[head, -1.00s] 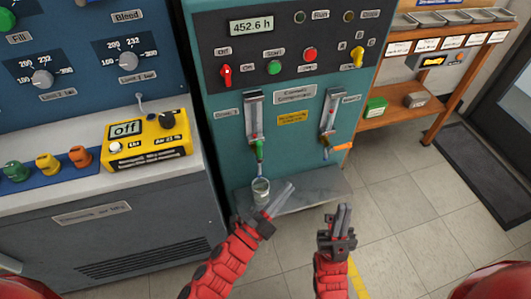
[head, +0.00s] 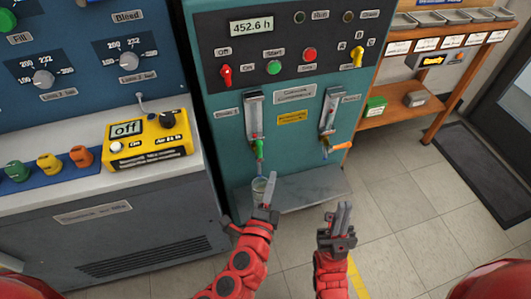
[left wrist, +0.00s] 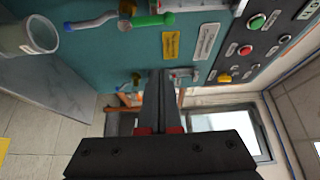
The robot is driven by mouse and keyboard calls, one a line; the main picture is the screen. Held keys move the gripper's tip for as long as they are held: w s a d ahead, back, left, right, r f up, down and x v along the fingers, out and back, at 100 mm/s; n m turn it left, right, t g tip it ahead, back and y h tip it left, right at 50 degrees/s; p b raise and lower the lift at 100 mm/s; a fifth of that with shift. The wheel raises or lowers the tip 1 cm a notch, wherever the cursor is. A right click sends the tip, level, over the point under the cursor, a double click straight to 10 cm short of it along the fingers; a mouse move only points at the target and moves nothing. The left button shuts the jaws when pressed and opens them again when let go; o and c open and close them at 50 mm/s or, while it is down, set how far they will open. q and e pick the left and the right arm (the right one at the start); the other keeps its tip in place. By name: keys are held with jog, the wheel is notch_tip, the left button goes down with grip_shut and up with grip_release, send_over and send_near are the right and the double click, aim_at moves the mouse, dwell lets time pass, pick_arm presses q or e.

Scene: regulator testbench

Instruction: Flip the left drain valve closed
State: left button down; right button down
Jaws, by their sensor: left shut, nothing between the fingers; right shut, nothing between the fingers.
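The left drain valve, with a green handle (head: 258,150), sits under the left sight gauge on the teal panel; the handle points down, in line with the outlet. It also shows at the top of the left wrist view (left wrist: 153,20), beside a metal spout (left wrist: 92,22). My left gripper (head: 271,177) is shut and empty, below and slightly right of the handle, apart from it. Its shut fingers fill the middle of the left wrist view (left wrist: 158,90). My right gripper (head: 343,207) is shut and empty, lower right, in front of the drip shelf.
A cup (head: 258,188) stands under the left valve, partly hidden by my left gripper; it also shows in the left wrist view (left wrist: 28,37). The right valve's orange handle (head: 342,146) points sideways. A grey shelf (head: 310,186) juts out below. Left is a counter with a yellow box (head: 147,140).

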aim_at(259, 150)
pick_arm(q)
jog(key=w+a+p, duration=0.1)
jog(key=w, duration=0.8)
jog(key=shift+w+a+p, duration=0.15)
jog(key=shift+w+p, duration=0.05)
jog(key=shift+p, duration=0.1)
